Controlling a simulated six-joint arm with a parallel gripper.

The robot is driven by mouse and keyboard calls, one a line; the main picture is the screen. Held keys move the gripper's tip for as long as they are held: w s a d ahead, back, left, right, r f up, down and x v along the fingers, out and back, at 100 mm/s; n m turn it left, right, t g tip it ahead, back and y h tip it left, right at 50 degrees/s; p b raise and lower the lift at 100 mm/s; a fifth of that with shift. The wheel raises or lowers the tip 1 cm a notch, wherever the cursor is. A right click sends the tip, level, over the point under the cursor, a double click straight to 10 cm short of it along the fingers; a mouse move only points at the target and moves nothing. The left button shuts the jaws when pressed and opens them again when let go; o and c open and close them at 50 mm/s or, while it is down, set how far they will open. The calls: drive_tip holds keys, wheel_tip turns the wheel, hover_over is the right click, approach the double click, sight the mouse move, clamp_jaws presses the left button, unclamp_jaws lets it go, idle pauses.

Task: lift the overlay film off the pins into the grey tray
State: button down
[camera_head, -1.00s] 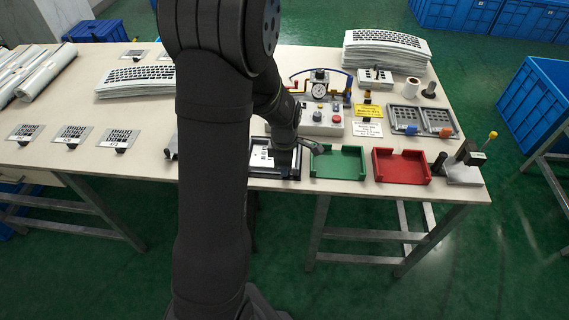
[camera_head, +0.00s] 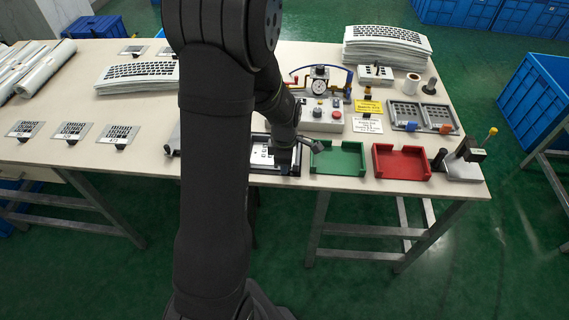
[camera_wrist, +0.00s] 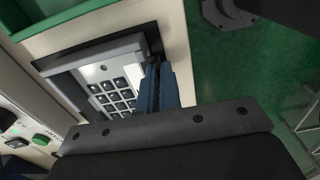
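The overlay film (camera_head: 262,151), white with dark square windows, lies on a dark-framed fixture (camera_head: 276,171) at the table's front edge. Its keypad pattern shows closer in the wrist view (camera_wrist: 115,88), beside a grey bar. My gripper (camera_head: 285,160) is at the right edge of the fixture. Its blue fingers (camera_wrist: 163,88) reach down at the film's edge; whether they are apart, or touch the film, cannot be told. The pins cannot be made out. A grey piece (camera_head: 173,143) left of the fixture is mostly hidden behind my arm; I cannot tell whether it is the grey tray.
A green tray (camera_head: 338,173) stands just right of the fixture, then a red tray (camera_head: 402,176) and a stand with a yellow knob (camera_head: 465,165). A control box with a gauge (camera_head: 320,115) is behind.

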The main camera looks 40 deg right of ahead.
drive_tip(key=c, duration=1.6)
unclamp_jaws()
drive_tip(key=shift+o, duration=0.2)
wheel_tip(320, 180, up, 18)
drive_tip(key=shift+f, duration=0.25)
wheel_tip(320, 180, down, 18)
drive_tip(key=shift+r, duration=0.25)
drive_tip(key=shift+r, duration=0.15)
